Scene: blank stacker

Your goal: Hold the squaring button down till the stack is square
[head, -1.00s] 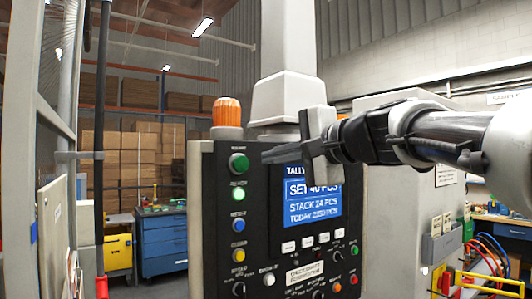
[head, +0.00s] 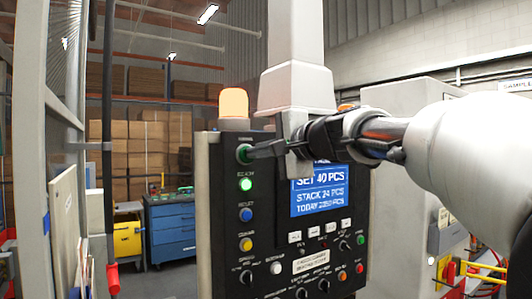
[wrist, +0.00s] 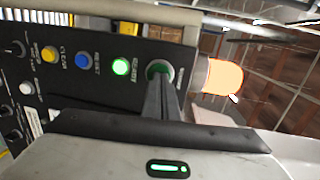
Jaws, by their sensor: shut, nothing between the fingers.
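The control panel (head: 225,215) stands upright in front of me. My gripper (head: 254,152) is shut and empty, its fingertips at the top dark-green button (head: 243,154). In the wrist view the closed fingers (wrist: 162,88) overlap the lower part of that button (wrist: 158,72); they look in contact, but I cannot tell how far it is pressed. The button labels are too small to read surely, so I cannot confirm which is squaring. The screen (head: 320,194) reads SET 40 PCS and STACK 24 PCS. The stack itself is not in view.
Below the top button are a lit green button (head: 245,184), a blue one (head: 246,215) and a yellow one (head: 246,244). An orange beacon (head: 233,103) glows on the panel. A grey post (head: 296,88) rises behind my gripper. A blue drawer cabinet (head: 170,232) stands behind left.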

